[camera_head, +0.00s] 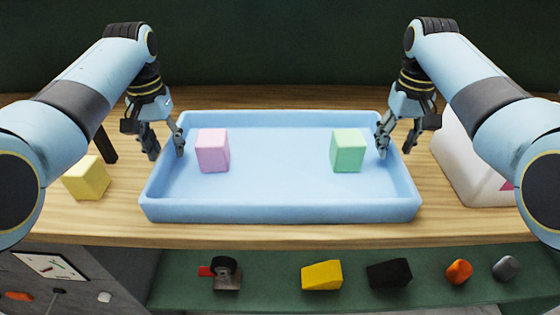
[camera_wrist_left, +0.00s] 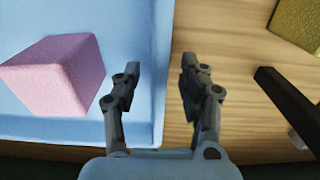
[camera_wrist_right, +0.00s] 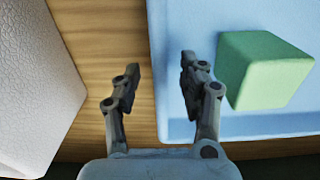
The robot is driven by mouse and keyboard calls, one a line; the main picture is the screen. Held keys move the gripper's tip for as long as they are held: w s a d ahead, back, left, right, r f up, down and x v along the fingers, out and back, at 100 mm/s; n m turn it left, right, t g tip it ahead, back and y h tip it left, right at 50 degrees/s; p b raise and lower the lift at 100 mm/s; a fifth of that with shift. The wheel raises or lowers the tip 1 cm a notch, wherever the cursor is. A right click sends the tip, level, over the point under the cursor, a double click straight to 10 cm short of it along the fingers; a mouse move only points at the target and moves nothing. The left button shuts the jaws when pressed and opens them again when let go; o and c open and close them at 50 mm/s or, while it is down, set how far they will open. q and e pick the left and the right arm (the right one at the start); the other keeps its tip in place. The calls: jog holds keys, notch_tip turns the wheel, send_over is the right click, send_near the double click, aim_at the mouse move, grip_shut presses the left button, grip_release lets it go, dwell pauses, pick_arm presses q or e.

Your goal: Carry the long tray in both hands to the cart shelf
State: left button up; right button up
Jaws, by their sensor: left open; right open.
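The long tray (camera_head: 280,210) is light blue with raised walls and lies on the wooden table. A pink foam block (camera_head: 212,151) stands in its left part and a green foam block (camera_head: 347,151) in its right part. My left gripper (camera_head: 166,152) is open at the tray's left wall; in the left wrist view its fingers (camera_wrist_left: 158,88) are on either side of the wall (camera_wrist_left: 160,60). My right gripper (camera_head: 400,152) is open at the right wall; in the right wrist view its fingers (camera_wrist_right: 160,85) are on either side of that wall (camera_wrist_right: 160,60). The cart shelf cannot be made out for sure.
A yellow block (camera_head: 87,178) and a dark upright post (camera_head: 105,146) stand left of the tray. A white bulky object (camera_head: 465,165) stands close on the right. Below the table's front edge, a green surface (camera_head: 270,292) holds several small items.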

pick_arm(q)
jog(key=shift+f, duration=1)
pick_arm(e)
jog(key=shift+f, duration=1)
pick_arm(q)
grip_shut()
pick_arm(e)
grip_shut()
